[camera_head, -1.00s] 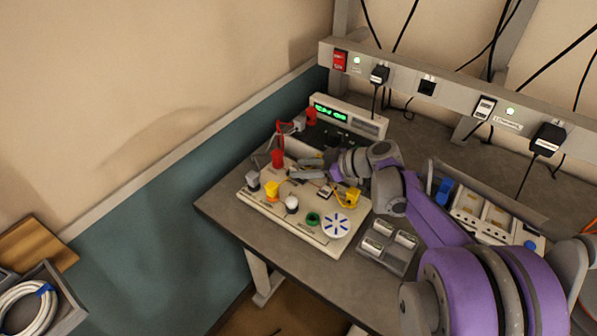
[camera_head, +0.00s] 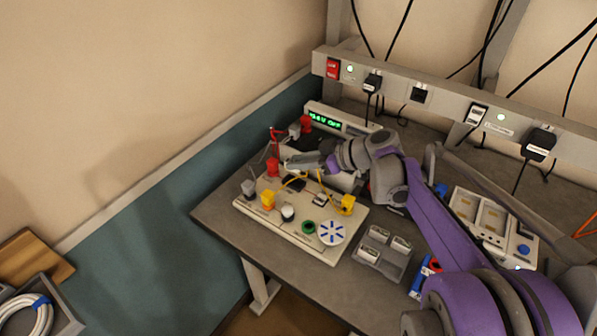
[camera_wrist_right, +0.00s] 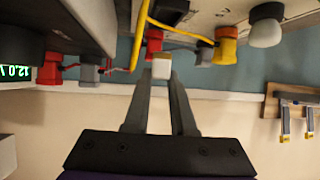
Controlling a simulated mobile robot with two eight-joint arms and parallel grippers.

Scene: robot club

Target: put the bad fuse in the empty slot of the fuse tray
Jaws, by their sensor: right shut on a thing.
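My right gripper (camera_head: 290,162) is above the back part of the cream circuit board (camera_head: 275,222). In the right wrist view my right gripper (camera_wrist_right: 161,78) is shut on a small pale piece with a yellowish edge, the fuse (camera_wrist_right: 161,66), at its fingertips. The fuse is too small to make out in the head view. The grey fuse tray (camera_head: 392,270) lies on the bench, right of the board. It holds several whitish fuses, and its front right slot looks empty. My left gripper is not in view.
Yellow wires, red and yellow terminals (camera_head: 267,200) and a white dial (camera_head: 331,232) stand on the board. A power supply (camera_head: 325,121) with a green display is behind. A panel (camera_head: 492,222) with a blue button lies right of the tray. My right arm spans the bench behind the tray.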

